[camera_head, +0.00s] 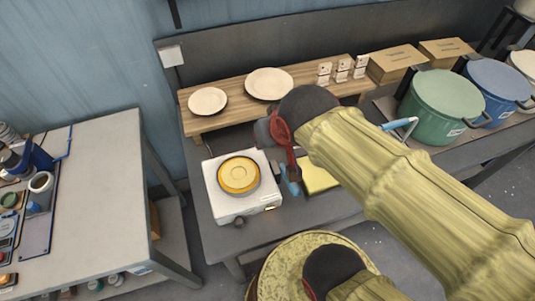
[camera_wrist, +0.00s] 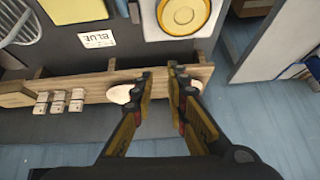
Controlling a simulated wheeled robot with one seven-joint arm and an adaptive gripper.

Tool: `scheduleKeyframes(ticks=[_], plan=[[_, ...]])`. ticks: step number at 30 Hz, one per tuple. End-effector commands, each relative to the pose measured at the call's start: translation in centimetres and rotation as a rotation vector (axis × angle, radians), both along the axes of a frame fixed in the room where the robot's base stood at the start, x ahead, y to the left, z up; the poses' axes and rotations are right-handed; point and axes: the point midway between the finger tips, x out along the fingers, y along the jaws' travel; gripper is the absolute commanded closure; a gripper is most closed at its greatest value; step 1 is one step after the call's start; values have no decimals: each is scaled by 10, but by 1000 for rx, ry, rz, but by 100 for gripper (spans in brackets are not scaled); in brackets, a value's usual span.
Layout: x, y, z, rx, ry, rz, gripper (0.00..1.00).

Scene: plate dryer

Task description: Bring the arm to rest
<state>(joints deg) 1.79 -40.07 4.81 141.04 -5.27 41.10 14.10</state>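My gripper (camera_wrist: 161,76) is above the table in front of the wooden shelf. In the wrist view its fingertips stand apart with nothing held between them. My yellow arm reaches in from the right in the head view and hides part of the gripper and table there. A yellow round plate (camera_head: 238,175) sits on a white square appliance (camera_head: 215,203) left of the gripper; this plate also shows at the top of the wrist view (camera_wrist: 183,12).
A green pot (camera_head: 442,104) and a blue pot (camera_head: 495,90) stand at right. A yellow block (camera_head: 318,176) lies under the arm. A grey workbench (camera_head: 95,195) stands left.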

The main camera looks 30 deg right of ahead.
Motion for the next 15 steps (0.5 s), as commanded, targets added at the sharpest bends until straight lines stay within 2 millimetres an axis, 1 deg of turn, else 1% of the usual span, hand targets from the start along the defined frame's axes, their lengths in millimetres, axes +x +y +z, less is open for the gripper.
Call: scheduleKeyframes(ticks=[1, 3, 6, 9, 15], plan=[[-15, 9, 3, -10, 24, 61, 85], [-32, 17, 5, -24, 58, 133, 85], [-46, 24, 5, -33, 85, 195, 85], [-51, 27, 5, -37, 95, 216, 85], [-50, 26, 5, -38, 95, 216, 85]])
